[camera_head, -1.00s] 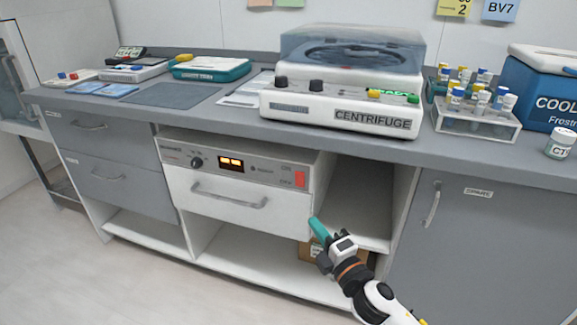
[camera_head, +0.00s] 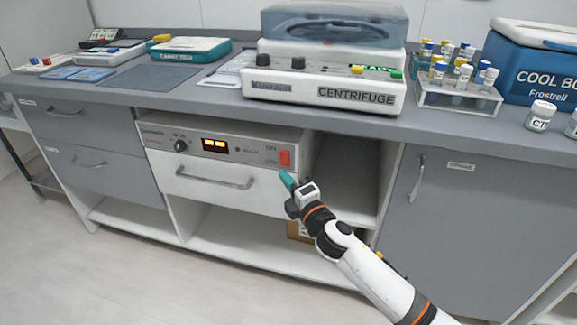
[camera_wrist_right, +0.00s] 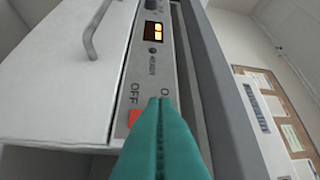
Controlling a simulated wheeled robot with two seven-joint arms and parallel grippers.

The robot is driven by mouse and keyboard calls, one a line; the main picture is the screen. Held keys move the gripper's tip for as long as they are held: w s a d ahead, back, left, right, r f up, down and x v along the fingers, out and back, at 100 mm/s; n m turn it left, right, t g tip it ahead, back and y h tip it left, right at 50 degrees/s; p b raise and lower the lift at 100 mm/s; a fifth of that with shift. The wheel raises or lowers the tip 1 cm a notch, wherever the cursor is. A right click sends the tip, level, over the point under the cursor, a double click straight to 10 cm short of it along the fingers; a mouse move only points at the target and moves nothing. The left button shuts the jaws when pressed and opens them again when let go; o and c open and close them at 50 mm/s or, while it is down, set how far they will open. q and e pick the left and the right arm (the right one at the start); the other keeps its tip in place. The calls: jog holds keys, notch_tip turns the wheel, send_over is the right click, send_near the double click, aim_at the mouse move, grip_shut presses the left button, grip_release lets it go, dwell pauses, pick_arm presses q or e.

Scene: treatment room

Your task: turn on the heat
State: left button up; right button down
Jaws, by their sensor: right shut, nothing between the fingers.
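A white warming unit (camera_head: 215,160) with a drawer sits under the counter, with a black knob (camera_head: 180,145) and a lit orange display (camera_head: 215,145). Its red rocker switch (camera_head: 285,159) is at the right end of the panel, beside ON and OFF labels. My right gripper (camera_head: 288,180) has teal fingertips, shut and empty, just below the switch in the head view. In the right wrist view the shut fingers (camera_wrist_right: 163,135) point at the panel and cover part of the red switch (camera_wrist_right: 134,117). I cannot tell whether they touch it. My left gripper is not in view.
The counter edge (camera_head: 330,118) overhangs the unit. A centrifuge (camera_head: 330,88), a tube rack (camera_head: 458,98) and a blue cool box (camera_head: 535,85) stand on top. An open shelf bay is right of the unit, with a brown box (camera_head: 298,231) low down.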

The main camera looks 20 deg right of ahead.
aim_at(282, 155)
jog(key=w, duration=0.1)
jog(key=w+d, duration=0.1)
jog(key=w, duration=0.1)
jog(key=w+d, duration=0.1)
jog(key=w, duration=0.1)
jog(key=shift+r, duration=0.4)
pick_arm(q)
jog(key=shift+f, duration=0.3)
pick_arm(e)
jog(key=shift+r, duration=0.15)
jog(key=shift+w+m+p, duration=0.15)
jog(key=shift+m+p, duration=0.15)
jog(key=shift+p, duration=0.6)
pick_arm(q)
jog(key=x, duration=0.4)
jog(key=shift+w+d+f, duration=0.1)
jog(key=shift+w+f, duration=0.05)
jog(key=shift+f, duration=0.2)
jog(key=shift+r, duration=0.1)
